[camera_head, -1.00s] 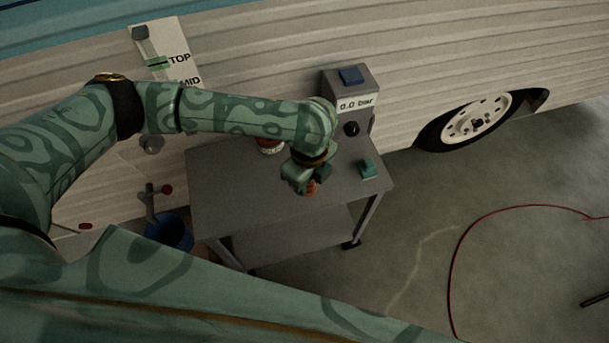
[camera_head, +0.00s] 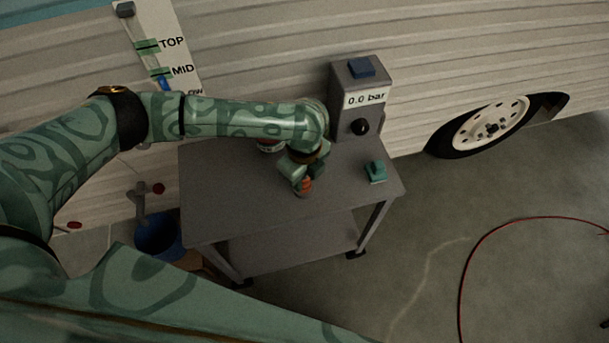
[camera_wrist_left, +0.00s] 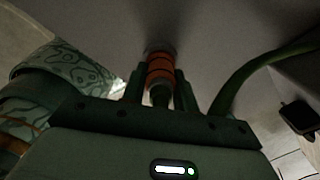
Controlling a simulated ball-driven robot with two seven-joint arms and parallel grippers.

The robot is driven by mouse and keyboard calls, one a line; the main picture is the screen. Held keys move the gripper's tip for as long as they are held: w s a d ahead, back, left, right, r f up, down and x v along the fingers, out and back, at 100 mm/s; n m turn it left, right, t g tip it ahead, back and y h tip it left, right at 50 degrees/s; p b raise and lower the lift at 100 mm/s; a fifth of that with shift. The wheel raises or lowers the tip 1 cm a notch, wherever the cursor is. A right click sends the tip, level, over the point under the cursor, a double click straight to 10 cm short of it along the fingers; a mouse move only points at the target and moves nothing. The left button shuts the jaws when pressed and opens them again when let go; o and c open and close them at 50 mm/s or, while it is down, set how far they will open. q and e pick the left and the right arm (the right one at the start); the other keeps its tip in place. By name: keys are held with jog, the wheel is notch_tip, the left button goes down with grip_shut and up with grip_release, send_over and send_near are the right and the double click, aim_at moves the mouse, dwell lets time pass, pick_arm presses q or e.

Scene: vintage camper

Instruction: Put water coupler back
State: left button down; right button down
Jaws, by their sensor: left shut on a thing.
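The water coupler (camera_head: 304,185), a small cylinder with orange bands, is at the grey cart top. My left gripper (camera_head: 303,175) is shut on it from above. In the left wrist view the orange-banded coupler (camera_wrist_left: 160,68) stands between the two dark fingers, its far end close to the grey surface. I cannot tell whether it touches that surface. My right gripper is not seen.
The grey cart (camera_head: 235,205) also bears a gauge box (camera_head: 358,98) reading 0.0 bar, a small teal block (camera_head: 376,171) and a red-and-white can (camera_head: 269,146) partly behind my arm. A blue bucket (camera_head: 158,238) stands left. A red hose (camera_head: 469,263) lies on the floor at right.

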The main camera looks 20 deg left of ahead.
pick_arm(q)
jog(key=shift+f, duration=0.15)
jog(key=c, duration=1.1)
grip_release()
notch_tip(320, 180, up, 12)
jog(key=p, duration=0.6)
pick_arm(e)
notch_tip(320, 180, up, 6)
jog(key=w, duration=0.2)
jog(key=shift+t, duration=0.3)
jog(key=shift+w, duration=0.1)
